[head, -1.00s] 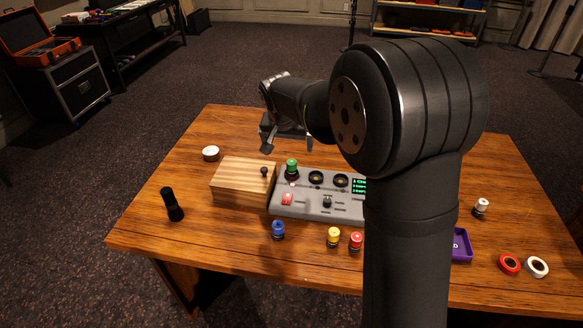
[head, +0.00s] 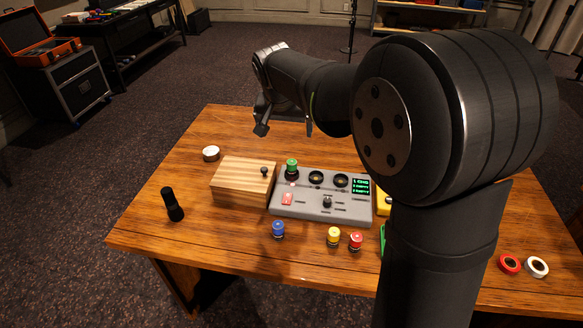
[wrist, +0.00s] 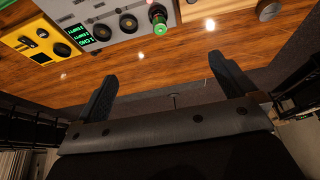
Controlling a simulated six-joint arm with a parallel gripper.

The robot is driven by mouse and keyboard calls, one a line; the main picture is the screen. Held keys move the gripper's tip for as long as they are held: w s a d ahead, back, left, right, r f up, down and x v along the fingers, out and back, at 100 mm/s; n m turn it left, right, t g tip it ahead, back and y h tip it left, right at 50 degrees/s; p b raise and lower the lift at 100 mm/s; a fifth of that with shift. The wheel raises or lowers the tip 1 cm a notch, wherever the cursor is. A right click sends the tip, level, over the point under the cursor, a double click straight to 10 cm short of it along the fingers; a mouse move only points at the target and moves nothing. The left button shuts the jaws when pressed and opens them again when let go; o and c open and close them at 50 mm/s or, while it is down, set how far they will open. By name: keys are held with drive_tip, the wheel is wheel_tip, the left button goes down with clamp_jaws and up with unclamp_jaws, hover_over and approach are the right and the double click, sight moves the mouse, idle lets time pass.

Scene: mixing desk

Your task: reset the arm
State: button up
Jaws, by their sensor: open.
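My gripper (head: 285,128) is raised above the far part of the wooden desk (head: 170,220), beyond the mixing console. In the wrist view its two fingers (wrist: 165,85) are spread apart with nothing between them. The grey mixing console (head: 318,212) lies mid-desk with a lit green display (head: 360,187). A green-topped knob (head: 292,167) stands on its upper left, beside two dark round sockets. It also shows in the wrist view (wrist: 158,17). My arm hides part of the desk's right side.
A wooden box (head: 240,182) with a small black lever stands left of the console. Blue (head: 278,229), yellow (head: 334,236) and red (head: 356,241) knobs stand in front. A yellow device (head: 383,203) is partly hidden.

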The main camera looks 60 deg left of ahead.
drive_tip(key=shift+v, duration=1.2)
